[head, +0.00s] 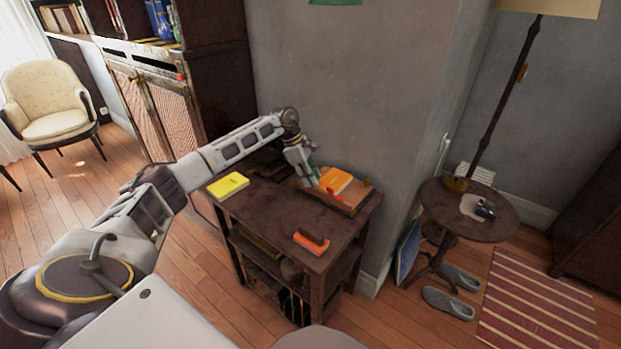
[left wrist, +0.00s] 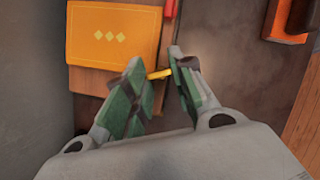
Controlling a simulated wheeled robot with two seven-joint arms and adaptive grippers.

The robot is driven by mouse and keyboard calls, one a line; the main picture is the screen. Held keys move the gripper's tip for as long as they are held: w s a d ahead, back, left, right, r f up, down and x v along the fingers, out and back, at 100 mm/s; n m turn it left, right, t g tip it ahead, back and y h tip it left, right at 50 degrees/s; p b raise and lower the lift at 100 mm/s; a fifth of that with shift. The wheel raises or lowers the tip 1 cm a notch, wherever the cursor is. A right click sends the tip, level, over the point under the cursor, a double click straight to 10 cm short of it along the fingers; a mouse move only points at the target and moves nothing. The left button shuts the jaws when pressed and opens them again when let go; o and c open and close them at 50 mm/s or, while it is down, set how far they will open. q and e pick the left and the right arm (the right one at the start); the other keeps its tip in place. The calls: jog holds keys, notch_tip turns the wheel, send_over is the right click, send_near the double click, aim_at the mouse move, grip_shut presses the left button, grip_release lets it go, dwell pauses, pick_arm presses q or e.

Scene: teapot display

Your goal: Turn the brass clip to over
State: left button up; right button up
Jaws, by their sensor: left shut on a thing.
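The brass clip (left wrist: 160,74) is a small yellow bar between the fingertips of my left gripper (left wrist: 163,80) in the left wrist view. In the head view my left gripper (head: 312,180) reaches down at the left side of a wooden tray (head: 346,206) on a dark side table. The clip cannot be made out in the head view, hidden by the gripper. My right gripper is not in view.
An orange box with yellow diamonds (left wrist: 112,37) lies on the tray, beside a red piece (left wrist: 170,8). A yellow book (head: 228,185) and an orange-red block (head: 311,241) lie on the table (head: 275,217). A grey wall (head: 340,100) stands close behind. The table's middle is clear.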

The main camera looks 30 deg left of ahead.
pick_arm(q)
jog(key=shift+w+m, duration=0.1)
jog(key=shift+m, duration=0.5)
jog(key=shift+m+g+b, duration=0.45)
jog(key=shift+m+g, duration=0.25)
jog(key=shift+m, duration=0.5)
jog(key=shift+w+m, duration=0.1)
jog(key=shift+m, duration=0.3)
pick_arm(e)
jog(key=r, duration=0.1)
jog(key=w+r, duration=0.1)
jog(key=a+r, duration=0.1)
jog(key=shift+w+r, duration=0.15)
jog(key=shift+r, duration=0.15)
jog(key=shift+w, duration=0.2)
pick_arm(q)
jog(key=o, duration=1)
jog(key=shift+w+v, duration=0.2)
jog(key=shift+v, duration=5.85)
